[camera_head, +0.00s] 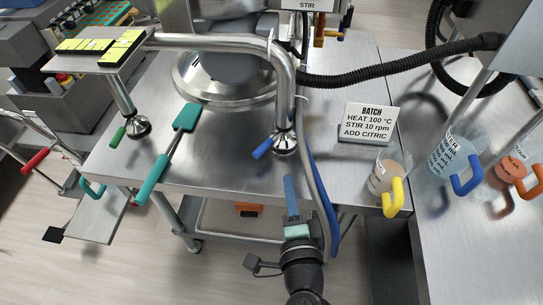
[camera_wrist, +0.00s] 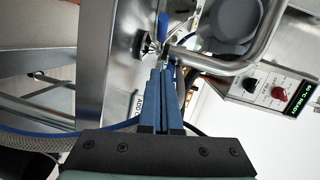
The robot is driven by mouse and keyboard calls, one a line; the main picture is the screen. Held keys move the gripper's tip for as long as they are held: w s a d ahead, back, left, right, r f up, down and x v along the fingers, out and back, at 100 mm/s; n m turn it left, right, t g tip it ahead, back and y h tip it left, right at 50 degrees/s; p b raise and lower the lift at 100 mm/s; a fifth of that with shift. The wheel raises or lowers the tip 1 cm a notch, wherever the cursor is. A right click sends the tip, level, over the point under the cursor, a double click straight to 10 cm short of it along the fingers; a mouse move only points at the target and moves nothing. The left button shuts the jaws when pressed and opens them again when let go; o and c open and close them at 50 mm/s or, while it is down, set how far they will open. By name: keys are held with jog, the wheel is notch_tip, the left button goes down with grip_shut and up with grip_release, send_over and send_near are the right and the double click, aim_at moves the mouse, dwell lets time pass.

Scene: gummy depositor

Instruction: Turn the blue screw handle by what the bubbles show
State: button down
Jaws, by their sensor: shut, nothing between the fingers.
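The blue screw handle (camera_head: 262,148) sticks out to the lower left from a round metal foot (camera_head: 286,144) under the bent steel pipe. In the wrist view the blue handle (camera_wrist: 162,26) shows just beyond my fingertips. My gripper (camera_head: 290,180) is shut and empty, below and slightly right of the handle in the head view, apart from it. Its blue fingers (camera_wrist: 165,70) point at the foot in the wrist view. Two yellow-green levels, one lying crosswise (camera_head: 84,46) and one slanted (camera_head: 121,47), sit on a plate at upper left; their bubbles are too small to read.
A green screw handle (camera_head: 118,136) sits at the left foot. A teal spatula (camera_head: 168,150) lies on the steel table (camera_head: 225,165). A batch sign (camera_head: 367,123) and a yellow-handled beaker (camera_head: 388,178) stand at right. A black hose (camera_head: 390,76) crosses behind.

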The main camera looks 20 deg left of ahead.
aim_at(263, 153)
jog(key=x, duration=0.5)
jog(key=shift+w+a+r+p, duration=0.1)
jog(key=shift+w+a+p, duration=0.1)
jog(key=shift+p, duration=0.1)
jog(key=a, duration=0.2)
jog(key=w+a+p, duration=0.1)
jog(key=shift+f, duration=0.4)
jog(key=shift+w+a+f, duration=0.1)
jog(key=shift+a+f, duration=0.05)
jog(key=shift+a, duration=0.25)
jog(key=shift+w+a+f, duration=0.1)
jog(key=shift+a, duration=1)
jog(key=shift+d, duration=0.1)
